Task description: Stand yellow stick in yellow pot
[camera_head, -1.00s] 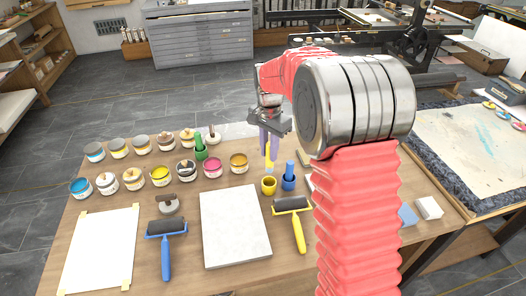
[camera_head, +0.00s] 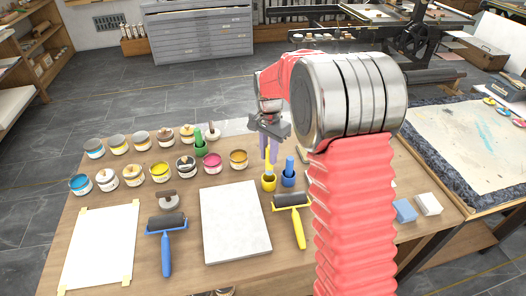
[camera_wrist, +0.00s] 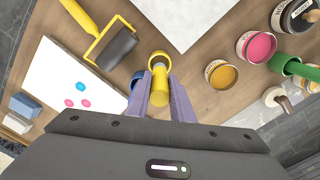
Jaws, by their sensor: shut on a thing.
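The yellow pot (camera_head: 268,183) stands on the table, left of a blue pot that holds a blue stick (camera_head: 289,165). My gripper (camera_head: 268,153) is above the yellow pot, its purple fingers pointing down and shut on the yellow stick (camera_head: 267,168). The stick is roughly upright, its lower end at the pot's mouth. In the wrist view, the yellow stick (camera_wrist: 160,88) lies between the fingers and its far end overlaps the yellow pot's rim (camera_wrist: 158,56). I cannot tell how deep it is inside.
A yellow roller (camera_head: 294,212), a white slab (camera_head: 234,222) and a blue roller (camera_head: 166,240) lie in front. Several ink tins, including a pink one (camera_head: 212,166), and a green pot (camera_head: 201,152) stand to the left. A blue block (camera_head: 404,211) lies at right.

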